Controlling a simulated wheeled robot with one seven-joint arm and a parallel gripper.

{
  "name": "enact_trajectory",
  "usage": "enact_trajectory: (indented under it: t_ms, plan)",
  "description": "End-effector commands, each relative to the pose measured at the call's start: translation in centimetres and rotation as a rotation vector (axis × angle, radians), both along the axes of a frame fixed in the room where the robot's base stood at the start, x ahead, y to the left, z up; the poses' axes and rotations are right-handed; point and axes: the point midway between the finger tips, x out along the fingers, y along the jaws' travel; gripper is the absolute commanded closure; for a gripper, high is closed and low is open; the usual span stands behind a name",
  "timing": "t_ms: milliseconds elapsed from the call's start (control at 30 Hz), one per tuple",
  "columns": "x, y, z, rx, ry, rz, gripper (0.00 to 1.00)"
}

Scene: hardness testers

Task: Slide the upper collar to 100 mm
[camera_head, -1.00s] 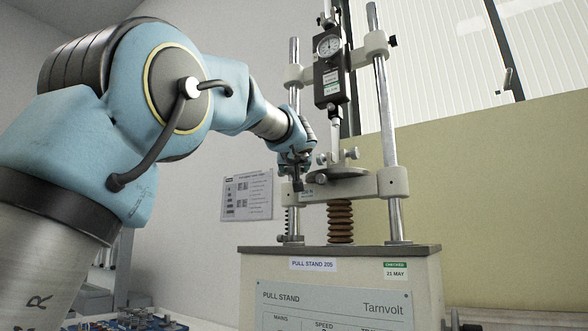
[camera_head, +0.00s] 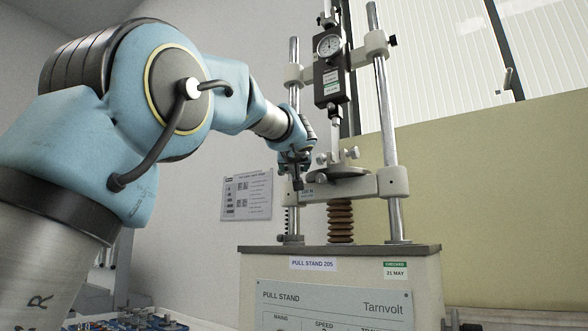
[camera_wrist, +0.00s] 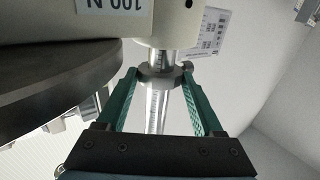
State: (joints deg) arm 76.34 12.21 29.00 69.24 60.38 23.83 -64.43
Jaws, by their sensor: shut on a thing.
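The pull stand (camera_head: 340,285) has two chrome columns and a pale crosshead (camera_head: 350,187). In the wrist view, a grey ring collar (camera_wrist: 160,80) with a small side screw sits on a chrome column, close to the crosshead underside or top face; I take it for the upper collar. My gripper (camera_wrist: 158,75) has its green fingers on both sides of this collar, shut on it. A graduated scale (camera_wrist: 152,105) shows along the column, its figures too small to read. In the head view my gripper (camera_head: 297,183) is at the left column and hides the collar.
A round plate (camera_head: 338,171) with a clamp stands beside my gripper, close to it in the wrist view. A dial gauge (camera_head: 328,46) hangs above. A lower collar (camera_head: 290,238) is at the left column's foot. A notice (camera_head: 246,195) is on the wall behind.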

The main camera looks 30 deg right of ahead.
Motion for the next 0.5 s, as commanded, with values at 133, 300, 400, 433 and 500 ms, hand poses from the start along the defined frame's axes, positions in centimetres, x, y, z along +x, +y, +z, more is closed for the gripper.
enact_trajectory:
  t_ms: [133, 300, 400, 433, 500]
  plan:
    - [0.05, 0.04, 0.90, -0.002, -0.002, 0.000, 1.00]
    - [-0.02, 0.00, 1.01, -0.001, -0.002, -0.001, 1.00]
    - [-0.02, 0.00, 1.02, -0.001, -0.002, -0.001, 0.29]
    - [-0.02, 0.00, 1.02, -0.001, -0.002, -0.001, 0.26]
    - [-0.02, 0.00, 1.01, -0.001, -0.002, -0.001, 0.18]
